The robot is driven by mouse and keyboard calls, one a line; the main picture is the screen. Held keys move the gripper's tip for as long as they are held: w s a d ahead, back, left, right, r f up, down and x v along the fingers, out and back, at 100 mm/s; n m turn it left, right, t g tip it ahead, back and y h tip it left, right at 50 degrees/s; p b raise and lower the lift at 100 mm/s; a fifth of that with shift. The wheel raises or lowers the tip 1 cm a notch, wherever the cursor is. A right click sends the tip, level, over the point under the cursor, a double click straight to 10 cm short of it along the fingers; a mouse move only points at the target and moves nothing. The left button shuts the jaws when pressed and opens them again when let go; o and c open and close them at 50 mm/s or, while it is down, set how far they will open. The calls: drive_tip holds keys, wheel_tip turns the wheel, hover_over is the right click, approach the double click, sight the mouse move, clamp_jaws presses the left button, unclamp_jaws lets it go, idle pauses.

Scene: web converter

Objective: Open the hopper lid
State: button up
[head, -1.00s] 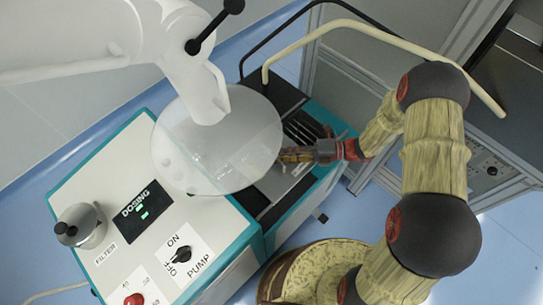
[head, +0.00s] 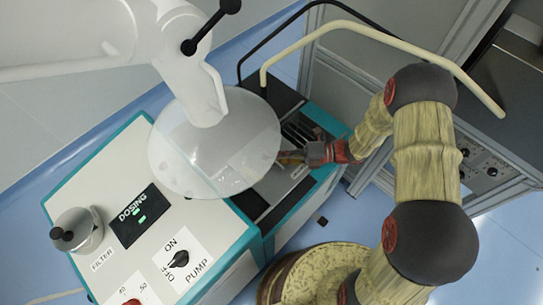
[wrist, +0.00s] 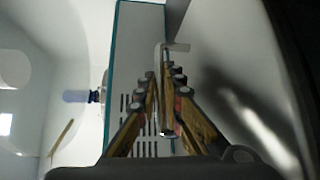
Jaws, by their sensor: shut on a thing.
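The dosing machine (head: 105,185) is white with teal edges. A hopper lid cannot be picked out for certain. A grey slotted panel with a teal edge shows in the wrist view (wrist: 135,60). My gripper (head: 288,157) reaches in from the right, low over the machine's dark and grey right section, at the edge of a translucent disc (head: 185,165). In the wrist view my gripper's fingers (wrist: 163,128) converge on a thin pale handle (wrist: 166,55) with a bent far end. The disc partly hides the fingertips in the head view.
The translucent disc hangs from a white jointed arm (head: 190,80) over the machine. Black and cream curved rails (head: 345,25) stand behind my gripper. A grey framed cabinet (head: 480,150) is at the right. Blue floor (head: 340,215) shows in front.

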clamp_jaws()
idle(0.3)
drive_tip(key=shift+s+a+r+p, duration=0.15)
drive_tip(key=shift+s+a+p, duration=0.25)
drive_tip(key=shift+p, duration=0.25)
drive_tip(key=s+a+p, duration=0.2)
drive_tip(key=shift+s+p, duration=0.15)
drive_tip(key=shift+p, duration=0.25)
drive_tip(key=shift+s+a+f, duration=0.2)
drive_tip(key=shift+s+a, duration=0.1)
drive_tip(key=shift+s, duration=0.1)
drive_tip(key=o, duration=0.6)
unclamp_jaws()
drive_tip(key=shift+o, duration=0.3)
